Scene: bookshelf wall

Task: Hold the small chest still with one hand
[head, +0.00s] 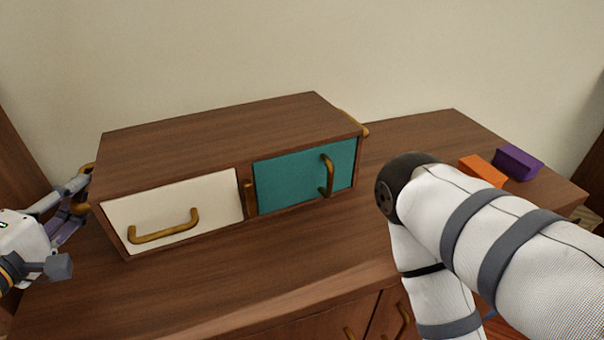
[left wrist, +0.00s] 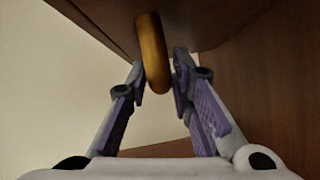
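The small chest (head: 225,138) is a brown wooden box on a wooden cabinet top. Its front has a cream drawer (head: 170,203) with a brass handle and a teal door (head: 290,183) with an upright brass handle. Both look closed. My left gripper (head: 82,194) is at the chest's left side, around the brass side handle. In the left wrist view, the side handle (left wrist: 152,55) lies between the two fingertips (left wrist: 160,72), which sit close against it on both sides. My right arm comes in from the right, bent, and its gripper is out of view.
An orange block (head: 483,172) and a purple block (head: 517,162) lie at the right of the cabinet top (head: 340,240). Another brass handle (head: 353,122) sticks out at the chest's right side. The wall is close behind. The top in front of the chest is clear.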

